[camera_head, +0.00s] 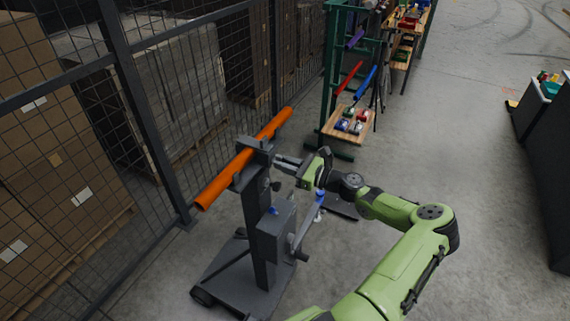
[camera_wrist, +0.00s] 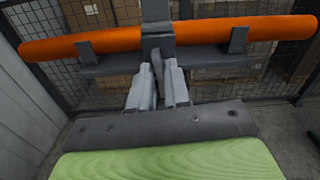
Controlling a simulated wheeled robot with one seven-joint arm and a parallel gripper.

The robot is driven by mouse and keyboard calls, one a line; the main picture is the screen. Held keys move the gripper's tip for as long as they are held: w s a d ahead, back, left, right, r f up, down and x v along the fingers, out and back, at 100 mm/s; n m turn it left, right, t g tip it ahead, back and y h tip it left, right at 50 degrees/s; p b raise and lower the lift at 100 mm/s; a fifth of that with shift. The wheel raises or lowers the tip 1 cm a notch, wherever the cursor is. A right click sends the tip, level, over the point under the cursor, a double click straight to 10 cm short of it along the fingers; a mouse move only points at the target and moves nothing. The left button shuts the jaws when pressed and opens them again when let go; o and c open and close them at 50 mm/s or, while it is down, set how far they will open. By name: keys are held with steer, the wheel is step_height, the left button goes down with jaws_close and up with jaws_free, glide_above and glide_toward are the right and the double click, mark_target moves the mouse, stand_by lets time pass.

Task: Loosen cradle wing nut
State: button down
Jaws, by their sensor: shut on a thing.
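The cradle (camera_head: 240,175) is a dark grey bracket on top of a grey wheeled stand. An orange tube (camera_head: 222,182) lies in it, with a clamp over its middle. In the wrist view the tube (camera_wrist: 100,42) crosses the top, and the cradle (camera_wrist: 205,58) runs beneath it. My gripper (camera_head: 281,161) reaches in from the right at cradle height. In the wrist view its fingers (camera_wrist: 158,82) are shut on a grey upright piece, the wing nut (camera_wrist: 158,68), below the clamp. The fingers hide most of the nut.
The stand (camera_head: 262,235) has a box with a crank and a wheeled base. A wire mesh fence (camera_head: 150,110) with stacked cartons behind stands close on the left. A green rack with a wooden shelf (camera_head: 349,122) is behind. Open floor lies to the right.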

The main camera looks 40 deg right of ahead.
steer(key=m+b, duration=2.5)
steer(key=b, duration=0.6)
steer(key=shift+f+b, duration=0.1)
steer(key=shift+b, duration=0.3)
stand_by(1.2)
steer(key=shift+n, duration=0.3)
stand_by(0.3)
